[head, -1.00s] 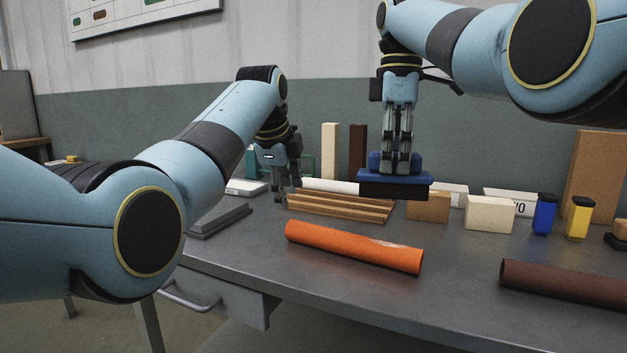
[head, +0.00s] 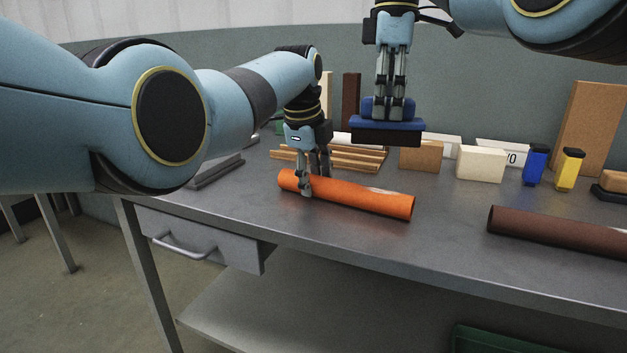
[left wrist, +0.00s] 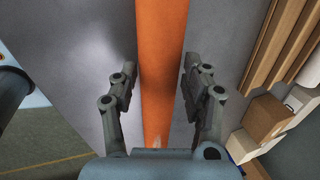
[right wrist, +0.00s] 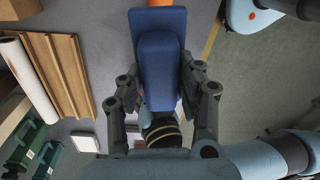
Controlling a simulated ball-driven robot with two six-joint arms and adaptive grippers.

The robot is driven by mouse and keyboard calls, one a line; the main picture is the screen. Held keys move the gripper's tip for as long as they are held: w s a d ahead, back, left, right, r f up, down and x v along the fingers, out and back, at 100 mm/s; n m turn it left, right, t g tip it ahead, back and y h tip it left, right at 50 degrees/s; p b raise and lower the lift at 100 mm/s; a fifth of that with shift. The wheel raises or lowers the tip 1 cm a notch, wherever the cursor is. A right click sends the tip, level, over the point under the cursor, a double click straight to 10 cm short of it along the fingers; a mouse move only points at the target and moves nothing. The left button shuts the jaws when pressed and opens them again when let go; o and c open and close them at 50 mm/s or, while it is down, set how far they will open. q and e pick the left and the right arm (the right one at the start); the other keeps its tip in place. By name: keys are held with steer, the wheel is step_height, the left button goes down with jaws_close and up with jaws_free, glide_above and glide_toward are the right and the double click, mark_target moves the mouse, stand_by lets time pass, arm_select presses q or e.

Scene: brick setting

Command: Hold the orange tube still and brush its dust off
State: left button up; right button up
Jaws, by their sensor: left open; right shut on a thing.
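The orange tube (head: 365,201) lies on the grey table with a pale dusty patch on its upper right side. My left gripper (head: 313,188) is over the tube's left part, its open fingers on either side. In the left wrist view the tube (left wrist: 160,70) runs between the two fingers with a gap on each side. My right gripper (head: 387,112) is shut on a blue brush (head: 390,124) with a dark underside, held in the air above and behind the tube's right part. The blue brush (right wrist: 158,65) fills the space between the fingers in the right wrist view.
A brown tube (head: 555,232) lies at the right. Wooden strips (head: 345,160), a tan block (head: 422,155), a cream block (head: 480,164), and blue (head: 535,163) and yellow (head: 569,168) containers stand behind. The table front is clear.

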arm_select(q)
steer(key=shift+w+f, duration=0.1)
steer(key=shift+f, duration=0.45)
jaws_close()
stand_by(0.9)
